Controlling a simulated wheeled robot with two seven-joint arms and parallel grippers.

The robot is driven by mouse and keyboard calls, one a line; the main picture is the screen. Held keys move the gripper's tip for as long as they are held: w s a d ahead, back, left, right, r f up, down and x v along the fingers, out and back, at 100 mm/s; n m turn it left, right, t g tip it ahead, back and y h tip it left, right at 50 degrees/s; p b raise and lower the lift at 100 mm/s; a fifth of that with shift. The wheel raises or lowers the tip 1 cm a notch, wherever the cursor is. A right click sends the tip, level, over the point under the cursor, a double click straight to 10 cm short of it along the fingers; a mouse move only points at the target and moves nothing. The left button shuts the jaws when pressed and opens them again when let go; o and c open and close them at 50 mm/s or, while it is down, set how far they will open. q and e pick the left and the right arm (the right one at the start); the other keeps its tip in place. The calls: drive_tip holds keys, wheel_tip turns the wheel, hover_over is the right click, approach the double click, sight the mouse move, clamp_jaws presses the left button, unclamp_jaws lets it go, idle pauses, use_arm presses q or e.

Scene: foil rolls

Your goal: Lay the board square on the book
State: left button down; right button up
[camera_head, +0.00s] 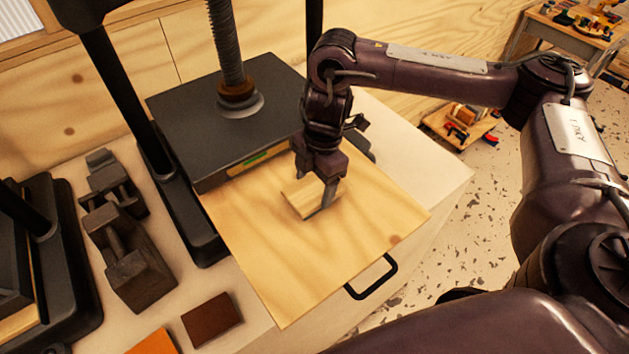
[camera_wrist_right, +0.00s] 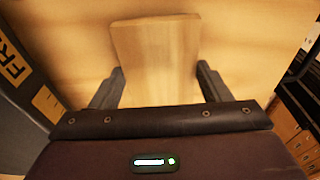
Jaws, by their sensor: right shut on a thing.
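The board (camera_head: 280,275) is a wide, pale wooden sheet with a small raised wooden block (camera_head: 298,205) on its top. It lies in front of the black press plate, its back edge close to that plate and turned at an angle in the picture. My right gripper (camera_head: 325,198) points down and is shut on the block. In the right wrist view the block (camera_wrist_right: 155,55) sits between my two fingers (camera_wrist_right: 160,82). I cannot make out the book; the board may hide it. My left gripper is not in view.
The press plate (camera_head: 225,125) with its screw (camera_head: 228,45) and dark post (camera_head: 125,90) stands behind and left. Dark metal weights (camera_head: 135,270), a brown piece (camera_head: 212,320) and an orange piece (camera_head: 155,342) lie left. A black loop handle (camera_head: 375,280) juts out at the front.

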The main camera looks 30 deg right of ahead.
sight(322, 185)
drive_tip(key=o, duration=1)
drive_tip(key=shift+f, duration=0.1)
drive_tip(key=r+p, duration=0.1)
drive_tip(key=r, duration=0.3)
drive_tip(key=d+r+p, duration=0.1)
drive_tip(key=r, duration=0.7)
drive_tip(key=shift+w+d+r+p, duration=0.1)
drive_tip(key=shift+w+d+p, duration=0.05)
drive_tip(key=shift+d+p, duration=0.25)
